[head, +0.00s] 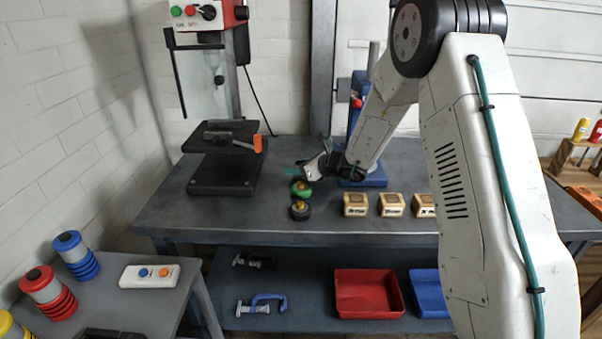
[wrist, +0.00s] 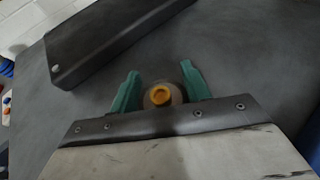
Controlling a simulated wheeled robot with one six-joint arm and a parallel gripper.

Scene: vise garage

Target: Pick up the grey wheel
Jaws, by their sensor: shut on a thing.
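The grey wheel (wrist: 151,101), with a yellow-gold hub, sits between the two teal fingers of my gripper (wrist: 160,92) in the wrist view. The fingers are shut on it from both sides. In the head view my gripper (head: 300,170) is low over the back of the workbench, and I cannot make out the grey wheel there. A green wheel (head: 301,189) and a black wheel (head: 300,211), both with gold hubs, lie just in front of my gripper on the bench.
The drill press base (head: 222,180) stands left of my gripper and shows in the wrist view (wrist: 100,40). Three small wooden boxes (head: 390,205) stand to the right along the workbench (head: 240,222). A blue stand (head: 362,180) is behind my arm. The bench's front left is clear.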

